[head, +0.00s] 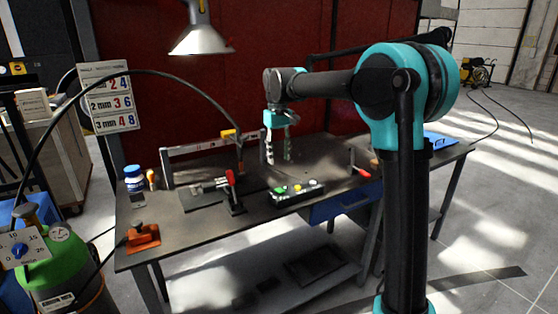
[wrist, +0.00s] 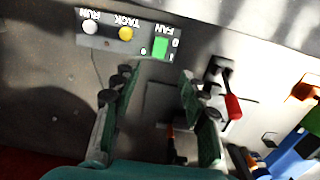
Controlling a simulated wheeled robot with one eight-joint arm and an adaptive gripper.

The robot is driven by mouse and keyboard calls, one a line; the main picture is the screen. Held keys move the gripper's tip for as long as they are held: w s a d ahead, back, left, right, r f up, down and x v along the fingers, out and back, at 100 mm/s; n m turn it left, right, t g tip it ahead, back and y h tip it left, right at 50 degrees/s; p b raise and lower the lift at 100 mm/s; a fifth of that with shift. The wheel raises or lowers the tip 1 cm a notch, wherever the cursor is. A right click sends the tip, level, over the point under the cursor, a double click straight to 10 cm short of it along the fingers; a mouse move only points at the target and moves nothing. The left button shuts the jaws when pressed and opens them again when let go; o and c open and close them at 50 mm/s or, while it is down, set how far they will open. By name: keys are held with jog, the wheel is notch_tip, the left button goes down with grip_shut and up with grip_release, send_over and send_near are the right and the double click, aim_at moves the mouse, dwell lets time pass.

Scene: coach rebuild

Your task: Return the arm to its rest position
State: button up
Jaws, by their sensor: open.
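My gripper (head: 278,152) hangs from my teal and black arm, pointing down above the back middle of the workbench (head: 180,232). Its two fingers are apart with nothing between them. In the wrist view my gripper (wrist: 156,82) is also open and empty. Beyond the fingertips, the wrist view shows the control box (wrist: 105,36), upside down, with its RUN, TACK and FAN labels. In the head view the control box (head: 297,193) lies at the bench's middle front, in front of my gripper.
A clamp with a red handle (head: 230,178) stands left of the control box. A blue bottle (head: 134,178) and an orange block (head: 143,238) are at the bench's left. A lamp (head: 200,38) hangs above. A red panel (head: 180,100) stands behind. A green tank (head: 60,264) is at lower left.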

jog(key=s+d+f+m+t, duration=0.2)
jog(key=s+d+f+m, duration=0.1)
jog(key=s+d+f, duration=0.8)
jog(key=s+d+f+m+t, duration=0.2)
jog(key=s+d+f+m, duration=0.1)
jog(key=s+d+f, duration=0.8)
jog(key=s+d, duration=0.4)
jog(key=s, duration=0.1)
jog(key=shift+s+f+m+t, duration=0.25)
jog(key=shift+f+m+t, duration=0.05)
jog(key=shift+f+m, duration=0.1)
